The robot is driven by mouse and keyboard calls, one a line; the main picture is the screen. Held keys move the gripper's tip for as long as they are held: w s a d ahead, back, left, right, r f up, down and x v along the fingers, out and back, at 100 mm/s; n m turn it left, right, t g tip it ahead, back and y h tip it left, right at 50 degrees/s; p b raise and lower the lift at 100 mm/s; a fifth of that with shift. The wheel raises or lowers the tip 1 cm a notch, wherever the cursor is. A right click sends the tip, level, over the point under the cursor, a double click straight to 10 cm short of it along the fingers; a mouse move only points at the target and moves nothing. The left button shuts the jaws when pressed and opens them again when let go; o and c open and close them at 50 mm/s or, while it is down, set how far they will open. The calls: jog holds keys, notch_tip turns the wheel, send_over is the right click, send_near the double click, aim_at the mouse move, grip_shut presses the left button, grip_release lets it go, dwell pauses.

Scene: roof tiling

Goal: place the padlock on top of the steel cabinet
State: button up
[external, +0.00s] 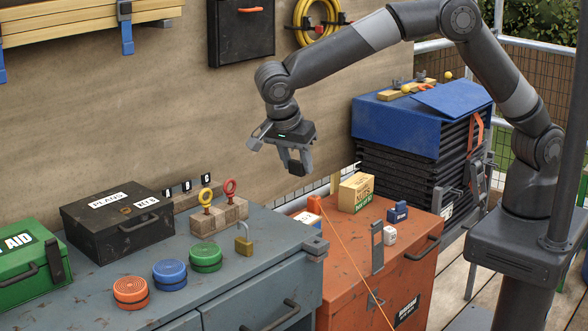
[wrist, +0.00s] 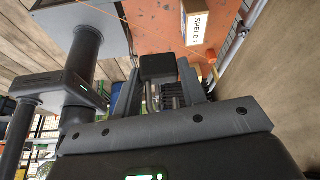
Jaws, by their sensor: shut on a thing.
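A brass padlock (external: 244,245) with a grey shackle stands upright on the top of the grey-blue steel cabinet (external: 205,295), near its back right part. My gripper (external: 283,158) is above and to the right of the padlock, well apart from it, high over the gap between the grey-blue cabinet and the orange chest.
Red, blue and green round tins (external: 170,272), a wooden block (external: 218,215) with two eyebolts, a black box (external: 118,222) and a green first-aid case (external: 28,262) stand on the grey-blue cabinet. The orange chest (external: 345,270) holds small boxes and a cord. Its front left top is fairly clear.

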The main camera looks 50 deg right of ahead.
aim_at(284, 232)
jog(key=s+a+f, duration=0.1)
jog(key=a+f, duration=0.1)
jog(key=a, duration=0.1)
jog(key=s+a+f, duration=0.1)
jog(key=a+f, duration=0.1)
jog(key=a, duration=0.1)
jog(key=s+a+f, duration=0.1)
jog(key=a+f, duration=0.1)
jog(key=a, duration=0.1)
jog(key=shift+s, duration=0.2)
jog(key=shift+f, duration=1.95)
jog(key=shift+f, duration=0.15)
jog(key=o, duration=1.1)
jog(key=v, duration=1.2)
